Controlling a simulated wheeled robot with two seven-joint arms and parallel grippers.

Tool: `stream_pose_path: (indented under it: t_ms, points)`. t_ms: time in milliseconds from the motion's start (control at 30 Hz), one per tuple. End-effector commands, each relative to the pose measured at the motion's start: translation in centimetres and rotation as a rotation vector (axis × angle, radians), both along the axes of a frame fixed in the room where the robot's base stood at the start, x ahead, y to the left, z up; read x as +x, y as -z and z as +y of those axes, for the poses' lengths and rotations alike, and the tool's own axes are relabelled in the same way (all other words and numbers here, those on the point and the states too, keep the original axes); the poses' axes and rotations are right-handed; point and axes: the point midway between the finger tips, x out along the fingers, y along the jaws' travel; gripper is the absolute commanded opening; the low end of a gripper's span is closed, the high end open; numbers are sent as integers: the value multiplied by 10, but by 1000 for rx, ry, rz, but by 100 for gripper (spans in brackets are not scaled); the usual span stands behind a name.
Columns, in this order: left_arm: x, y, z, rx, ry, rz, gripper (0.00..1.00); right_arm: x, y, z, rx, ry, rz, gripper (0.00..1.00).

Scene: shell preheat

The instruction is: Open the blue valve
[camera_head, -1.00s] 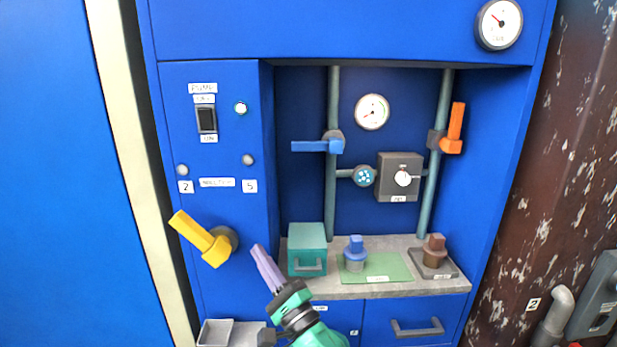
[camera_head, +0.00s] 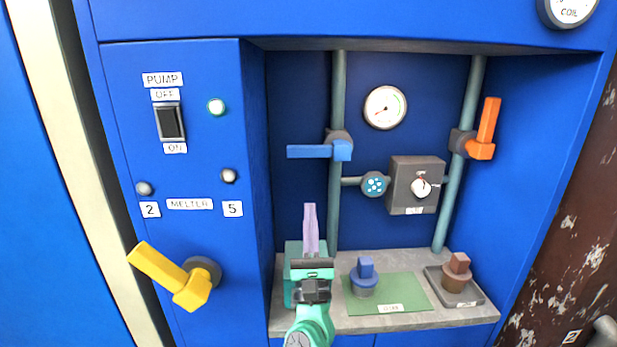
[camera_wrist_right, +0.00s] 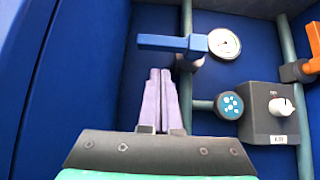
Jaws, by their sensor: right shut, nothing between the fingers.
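The blue valve (camera_head: 322,150) sits on the left vertical pipe in the recess. Its blue handle points left, level and across the pipe. It also shows at the top of the right wrist view (camera_wrist_right: 172,43). My right gripper (camera_head: 309,207) is below the blue valve, in front of the left pipe, with its lilac fingers pointing up. In the right wrist view its fingers (camera_wrist_right: 161,72) are together and empty, with the tips just under the handle and apart from it as far as I can tell. My left gripper is not in view.
An orange valve (camera_head: 485,135) is on the right pipe, handle up. A gauge (camera_head: 385,107), a flow indicator (camera_head: 374,184) and a grey dial box (camera_head: 403,170) are between. A yellow handle (camera_head: 170,274) juts out at left.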

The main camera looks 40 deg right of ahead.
Motion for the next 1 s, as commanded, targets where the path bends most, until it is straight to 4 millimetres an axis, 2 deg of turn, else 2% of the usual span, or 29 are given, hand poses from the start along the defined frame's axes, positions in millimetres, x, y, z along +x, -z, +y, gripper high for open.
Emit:
stream_pose_path:
  t_ms: [167,333,500,667,1000]
  points:
    - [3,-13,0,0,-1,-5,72,12,-20,-9,0,1,-2,0]
    - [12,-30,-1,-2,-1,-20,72,32,-47,-25,-1,1,-3,0]
    - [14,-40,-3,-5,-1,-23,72,49,-66,-37,-2,2,-1,0]
    - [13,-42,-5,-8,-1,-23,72,55,-71,-42,-1,0,1,0]
    - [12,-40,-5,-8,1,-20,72,56,-70,-43,0,0,0,0]
